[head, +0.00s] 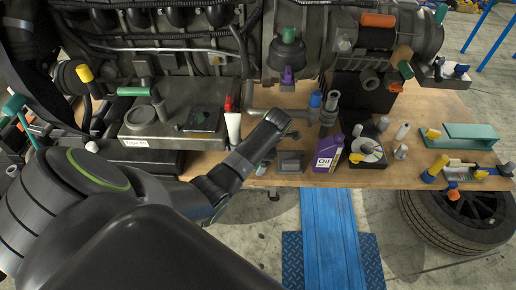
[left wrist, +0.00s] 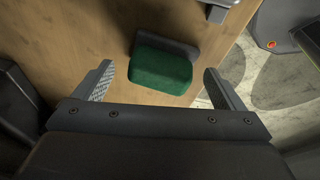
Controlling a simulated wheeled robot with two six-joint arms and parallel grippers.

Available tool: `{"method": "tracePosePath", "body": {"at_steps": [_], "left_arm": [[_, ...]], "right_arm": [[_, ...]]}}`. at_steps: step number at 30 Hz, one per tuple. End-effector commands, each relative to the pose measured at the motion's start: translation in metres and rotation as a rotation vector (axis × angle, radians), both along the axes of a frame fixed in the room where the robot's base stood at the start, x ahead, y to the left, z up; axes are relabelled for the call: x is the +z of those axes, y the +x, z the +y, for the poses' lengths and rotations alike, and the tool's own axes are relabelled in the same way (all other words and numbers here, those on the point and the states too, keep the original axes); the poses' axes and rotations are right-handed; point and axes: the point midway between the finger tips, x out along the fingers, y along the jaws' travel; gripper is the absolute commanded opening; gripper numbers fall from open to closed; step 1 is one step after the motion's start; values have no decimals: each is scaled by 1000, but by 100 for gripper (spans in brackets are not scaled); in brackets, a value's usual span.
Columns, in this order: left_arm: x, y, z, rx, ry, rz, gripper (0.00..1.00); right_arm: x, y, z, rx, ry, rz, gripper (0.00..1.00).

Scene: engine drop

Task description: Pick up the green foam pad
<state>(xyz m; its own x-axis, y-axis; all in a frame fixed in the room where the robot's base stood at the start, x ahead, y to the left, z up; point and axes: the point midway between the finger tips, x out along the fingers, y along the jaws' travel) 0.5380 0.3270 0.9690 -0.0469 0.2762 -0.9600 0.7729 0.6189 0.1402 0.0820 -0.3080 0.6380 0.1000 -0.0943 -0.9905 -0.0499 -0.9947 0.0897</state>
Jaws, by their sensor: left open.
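The green foam pad (left wrist: 160,70) lies on the wooden bench top in the left wrist view, with a dark grey strip along its far edge. My left gripper (left wrist: 158,82) is open, with one finger on each side of the pad and clear gaps between. The fingers do not touch the pad; the height above it is hard to tell. In the head view my left gripper (head: 276,120) is over the front part of the bench, and I cannot clearly make out the pad there. My right gripper is not in view.
A purple bottle (head: 327,153), a grey box (head: 290,161) and a white-and-red tube (head: 233,126) stand near my left gripper. A large engine (head: 200,60) fills the back. The bench's front edge is close; a blue ramp (head: 328,235) lies below it.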

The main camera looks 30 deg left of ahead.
Motion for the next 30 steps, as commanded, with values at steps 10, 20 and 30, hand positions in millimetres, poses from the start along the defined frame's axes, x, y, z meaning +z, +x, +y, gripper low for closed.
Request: {"method": "tracePosePath", "body": {"at_steps": [10,20,30], "left_arm": [[0,0,0,0,0,0,56],[1,0,0,0,0,0,44],[14,-3,-2,0,0,-1,44]], "right_arm": [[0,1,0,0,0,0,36],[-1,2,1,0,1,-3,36],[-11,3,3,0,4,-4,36]]}}
